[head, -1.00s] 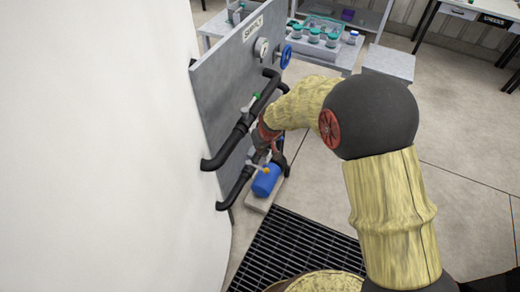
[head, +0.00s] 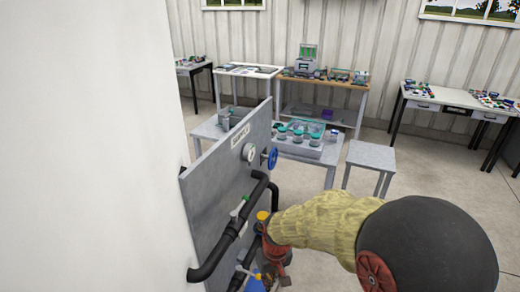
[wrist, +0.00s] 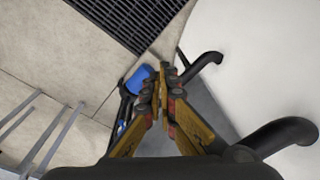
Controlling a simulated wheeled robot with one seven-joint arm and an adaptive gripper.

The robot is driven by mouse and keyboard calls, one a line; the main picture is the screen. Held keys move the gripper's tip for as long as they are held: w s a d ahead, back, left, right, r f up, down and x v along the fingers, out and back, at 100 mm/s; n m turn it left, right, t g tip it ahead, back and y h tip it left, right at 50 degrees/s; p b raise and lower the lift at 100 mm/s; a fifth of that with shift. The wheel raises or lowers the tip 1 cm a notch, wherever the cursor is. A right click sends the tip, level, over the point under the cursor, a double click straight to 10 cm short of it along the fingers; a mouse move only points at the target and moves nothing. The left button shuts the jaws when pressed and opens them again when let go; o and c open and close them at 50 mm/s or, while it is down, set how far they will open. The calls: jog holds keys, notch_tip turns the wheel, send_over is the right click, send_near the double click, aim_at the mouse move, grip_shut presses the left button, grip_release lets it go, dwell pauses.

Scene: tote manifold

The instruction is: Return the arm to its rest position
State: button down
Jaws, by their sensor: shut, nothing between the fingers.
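My arm, yellow with a dark elbow joint, reaches in from the lower right of the head view toward the grey manifold panel (head: 230,165). My gripper (wrist: 164,82) shows in the wrist view with its orange-brown fingers together and nothing seen between them. In the head view its red end is beside the black pipes (head: 222,247), and its fingertips are hard to make out. A blue cylinder (wrist: 140,79) shows just beyond the fingertips in the wrist view. Whether the fingers touch anything there cannot be told.
The panel carries a gauge (head: 249,152) and a blue handwheel (head: 271,157). A table with a tote of jars (head: 306,142) and a grey stool (head: 371,156) stand behind. A white wall (head: 85,150) fills the left. A floor grate (wrist: 135,18) shows; open floor lies right.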

jog(key=s+d+r+m+t, duration=0.2)
jog(key=s+d+r, duration=0.6)
jog(key=r, duration=0.3)
jog(key=s+d+r+m+t+b, duration=0.1)
jog(key=s+d+r+m+t, duration=0.1)
jog(key=s+d+r, duration=0.6)
notch_tip(320, 180, up, 4)
jog(key=shift+s+d+r+t+h, duration=0.2)
jog(key=shift+s+t+h, duration=0.25)
jog(key=shift+s, duration=0.4)
